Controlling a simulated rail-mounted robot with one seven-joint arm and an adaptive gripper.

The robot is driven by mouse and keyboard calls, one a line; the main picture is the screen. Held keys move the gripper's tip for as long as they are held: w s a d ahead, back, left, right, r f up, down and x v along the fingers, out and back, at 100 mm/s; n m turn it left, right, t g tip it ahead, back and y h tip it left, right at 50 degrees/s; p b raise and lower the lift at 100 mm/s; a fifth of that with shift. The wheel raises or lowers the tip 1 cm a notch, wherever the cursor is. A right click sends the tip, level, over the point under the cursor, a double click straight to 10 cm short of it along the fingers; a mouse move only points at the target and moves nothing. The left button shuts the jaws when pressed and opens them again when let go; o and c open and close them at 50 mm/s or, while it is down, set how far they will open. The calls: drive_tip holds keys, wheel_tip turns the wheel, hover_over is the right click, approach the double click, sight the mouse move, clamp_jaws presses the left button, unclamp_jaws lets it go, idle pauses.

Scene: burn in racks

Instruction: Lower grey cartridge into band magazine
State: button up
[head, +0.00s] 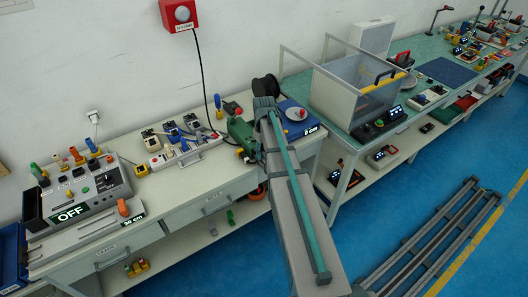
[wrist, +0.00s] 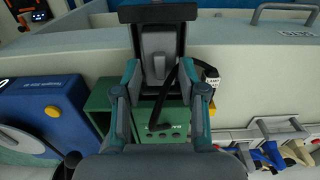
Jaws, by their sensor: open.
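The band magazine appears to be the green housing (wrist: 98,108) below my gripper in the wrist view; the green unit (head: 240,130) also shows beside my arm's end in the head view. A grey block (wrist: 157,72), apparently the grey cartridge, sits between my fingers in the wrist view. My gripper (wrist: 159,88) is open, with one finger on each side of the block. A black strap (wrist: 168,95) curves down beside the block. I cannot tell how deep the block sits, and my arm hides it in the head view.
A blue unit (wrist: 42,112) stands close on the left in the wrist view. A switch panel (head: 182,150) and a control box (head: 85,190) stand on the left bench. A clear bin (head: 345,95) stands on the right bench.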

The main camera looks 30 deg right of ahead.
drive_tip(key=shift+r, duration=0.1)
wheel_tip(320, 180, up, 12)
idle(0.5)
drive_tip(key=s+a+f+m, duration=0.1)
drive_tip(key=s+a+f, duration=0.85)
drive_tip(key=f, duration=0.25)
drive_tip(key=s+a+f, duration=0.8)
drive_tip(key=a+f, duration=0.2)
drive_tip(key=f, duration=0.2)
drive_tip(key=s+f+g, duration=0.2)
drive_tip(key=s+f, duration=0.4)
drive_tip(key=s, duration=0.3)
drive_tip(key=s+f+g+b, duration=0.1)
drive_tip(key=s+f+g, duration=0.1)
drive_tip(key=s+f, duration=0.5)
drive_tip(key=s+f+g, duration=0.2)
drive_tip(key=s+f, duration=0.5)
drive_tip(key=s, duration=0.6)
drive_tip(key=shift+g, duration=0.4)
drive_tip(key=shift+f, duration=0.1)
